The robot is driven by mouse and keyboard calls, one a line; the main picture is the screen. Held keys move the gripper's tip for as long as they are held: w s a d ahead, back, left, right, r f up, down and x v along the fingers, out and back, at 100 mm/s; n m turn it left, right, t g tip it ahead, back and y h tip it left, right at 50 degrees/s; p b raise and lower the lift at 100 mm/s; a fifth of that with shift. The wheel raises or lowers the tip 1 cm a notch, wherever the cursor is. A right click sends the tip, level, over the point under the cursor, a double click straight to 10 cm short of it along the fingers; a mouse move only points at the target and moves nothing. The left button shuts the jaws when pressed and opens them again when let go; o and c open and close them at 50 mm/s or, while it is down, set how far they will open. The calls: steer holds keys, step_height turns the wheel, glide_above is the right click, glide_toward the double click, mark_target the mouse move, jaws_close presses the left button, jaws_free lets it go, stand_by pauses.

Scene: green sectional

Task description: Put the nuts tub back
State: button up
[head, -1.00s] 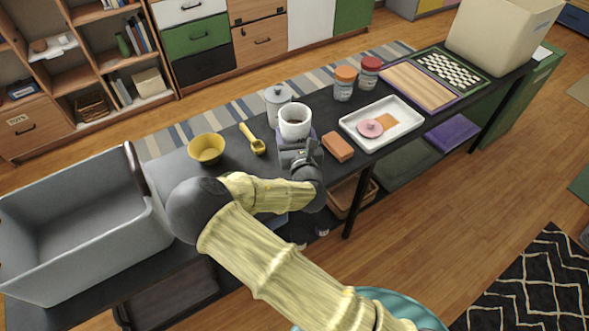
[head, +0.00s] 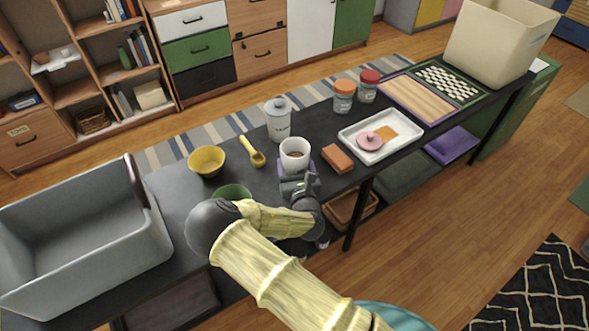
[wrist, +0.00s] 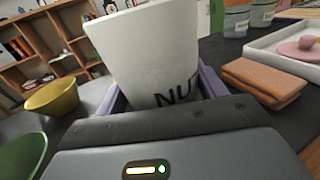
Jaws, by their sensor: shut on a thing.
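The nuts tub (head: 294,156) is white, without a lid, with brown contents showing at its open top. In the wrist view the tub (wrist: 150,50) fills the middle, with the letters "NU" visible low on its side. My gripper (head: 293,171) is shut on it, with purple fingers on both sides. Whether its base touches the table is hidden. A pink lid with a knob (head: 370,141) lies in the white tray (head: 350,128) to the right, beside an orange square. A lidded white canister (head: 279,122) stands just behind the tub.
On the dark table (head: 225,138), a yellow scoop (head: 252,152), yellow bowl (head: 206,161) and green bowl (head: 233,191) are left of the tub. An orange-brown block (head: 338,158) is close on its right. Two jars (head: 344,98) stand behind the tray; a grey bin (head: 85,235) is far left.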

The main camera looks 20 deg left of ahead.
steer(key=shift+f, duration=1.1)
steer(key=shift+f, duration=0.15)
steer(key=o, duration=1.2)
steer(key=shift+s, duration=0.1)
steer(key=b+v, duration=0.1)
steer(key=v, duration=1.1)
